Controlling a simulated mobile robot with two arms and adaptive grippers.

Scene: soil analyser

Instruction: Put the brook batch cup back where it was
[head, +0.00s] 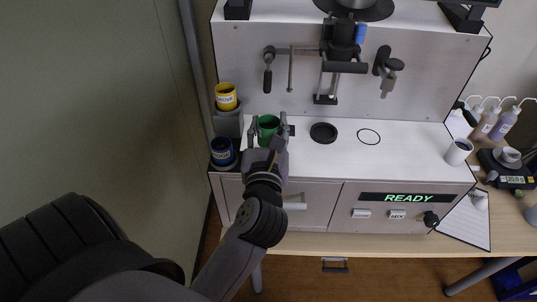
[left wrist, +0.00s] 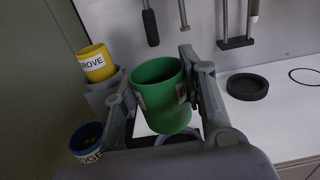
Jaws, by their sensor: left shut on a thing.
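A green cup (head: 269,122) is between the fingers of my left gripper (head: 269,127), at the left end of the white machine top. It also shows in the left wrist view (left wrist: 158,95), close and nearly upright, with the fingers shut on its sides. No name can be read on it. A yellow cup labelled GROVE (head: 226,96) and a blue cup (head: 222,151) with a partly readable label ending in GE sit in a grey stepped rack (head: 228,124) left of the green cup. The rack's middle part shows no cup. My right gripper is out of view.
A black round pad (head: 323,132) and a drawn black circle (head: 369,136) lie right of the gripper. A white cup (head: 458,151) stands at the right end. Handles and a spout (head: 345,60) project from the back panel. The display (head: 410,198) reads READY.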

